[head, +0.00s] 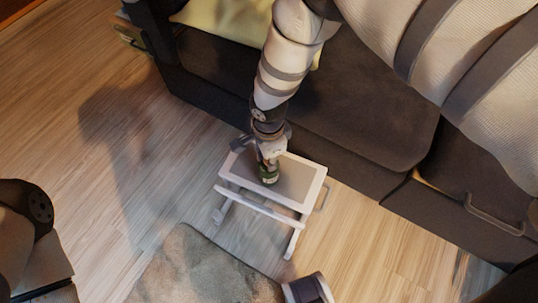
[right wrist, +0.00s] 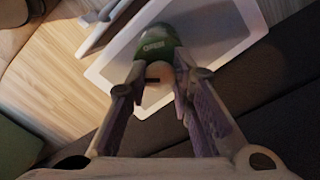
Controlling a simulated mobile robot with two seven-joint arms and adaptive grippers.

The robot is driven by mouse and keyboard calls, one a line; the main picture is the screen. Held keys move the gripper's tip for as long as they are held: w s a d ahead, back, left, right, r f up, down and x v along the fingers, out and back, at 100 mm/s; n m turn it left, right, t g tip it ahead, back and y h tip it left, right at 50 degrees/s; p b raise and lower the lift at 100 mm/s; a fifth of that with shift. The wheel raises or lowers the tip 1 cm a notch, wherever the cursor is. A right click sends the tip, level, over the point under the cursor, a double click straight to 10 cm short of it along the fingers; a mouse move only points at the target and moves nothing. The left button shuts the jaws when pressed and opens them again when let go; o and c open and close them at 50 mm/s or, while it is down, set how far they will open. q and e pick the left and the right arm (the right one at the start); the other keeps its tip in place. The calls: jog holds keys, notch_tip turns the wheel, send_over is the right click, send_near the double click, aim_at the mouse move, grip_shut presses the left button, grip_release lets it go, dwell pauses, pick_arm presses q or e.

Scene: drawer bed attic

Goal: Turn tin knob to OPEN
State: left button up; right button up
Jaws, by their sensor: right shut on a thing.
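A small green tin (head: 269,175) stands on the grey top of a low white-framed table (head: 298,178). In the right wrist view the tin (right wrist: 154,42) shows white lettering, too small to read. Its pale round knob (right wrist: 158,74) faces my camera and bears a dark bar-shaped mark. My right gripper (head: 268,161) reaches down over the tin. In the right wrist view the fingers of the right gripper (right wrist: 158,80) are shut on the knob, one on each side. I cannot tell which setting the knob points to. My left gripper is out of view.
A dark sofa (head: 362,105) stands just behind the table. A grey-brown cushioned piece (head: 200,270) lies in front, with a dark-and-white object (head: 308,290) beside it. Wooden floor (head: 95,150) is clear at the left.

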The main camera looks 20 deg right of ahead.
jog(key=m+p, duration=0.1)
jog(key=m, duration=1.2)
jog(key=shift+f+b, duration=0.1)
jog(key=shift+b, duration=0.2)
jog(key=m, duration=0.4)
jog(key=shift+b, duration=0.4)
jog(key=o, duration=1)
jog(key=shift+a, duration=0.1)
jog(key=shift+c, duration=0.2)
